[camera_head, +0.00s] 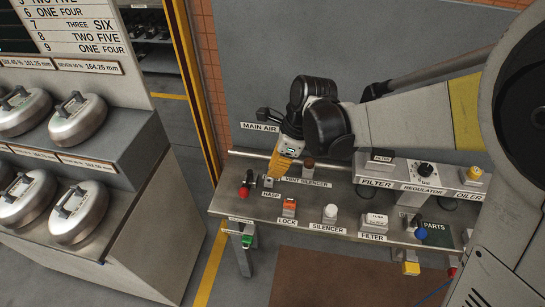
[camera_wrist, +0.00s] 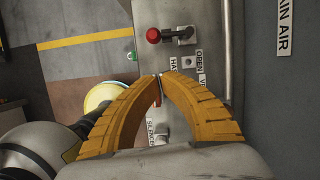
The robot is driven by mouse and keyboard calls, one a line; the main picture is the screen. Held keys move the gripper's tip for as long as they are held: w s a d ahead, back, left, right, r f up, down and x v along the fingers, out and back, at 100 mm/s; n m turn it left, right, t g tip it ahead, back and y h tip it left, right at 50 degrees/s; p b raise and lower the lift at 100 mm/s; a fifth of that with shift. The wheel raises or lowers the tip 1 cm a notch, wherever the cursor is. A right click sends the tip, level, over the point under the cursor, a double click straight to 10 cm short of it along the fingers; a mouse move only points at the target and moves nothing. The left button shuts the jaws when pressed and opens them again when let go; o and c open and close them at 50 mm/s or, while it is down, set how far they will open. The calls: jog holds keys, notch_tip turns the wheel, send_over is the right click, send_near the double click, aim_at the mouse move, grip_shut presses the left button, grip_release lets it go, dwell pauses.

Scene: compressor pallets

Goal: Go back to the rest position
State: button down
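My gripper (camera_wrist: 159,78) points down at the bench in the wrist view. Its two curved yellow fingers meet at the tips, and I see nothing held between them. In the head view my gripper (camera_head: 280,176) is over the left back part of the grey bench (camera_head: 262,212), behind the HASP label and left of the brown vent silencer (camera_head: 308,163). The dark wrist joints and the arm reach in from the right. The exact height of the fingertips above the bench is hard to tell.
A red-knobbed valve (camera_head: 246,187) is close to my gripper. A red lock (camera_head: 289,207), a white silencer (camera_head: 330,213) and a filter (camera_head: 374,222) stand along the bench. The regulator (camera_head: 425,172) is at right. A wall stands behind.

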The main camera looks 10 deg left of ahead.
jog(key=s+d+r+n+t+h, duration=0.1)
jog(key=s+d+r+n+t, duration=0.2)
jog(key=d+n, duration=0.6)
jog(key=s+d+r+n+t+h, duration=0.2)
jog(key=s+d+r+n+t, duration=0.2)
jog(key=s+d+r+n, duration=0.4)
jog(key=s+d+n, duration=0.1)
jog(key=d, duration=0.6)
jog(key=shift+d+r, duration=0.25)
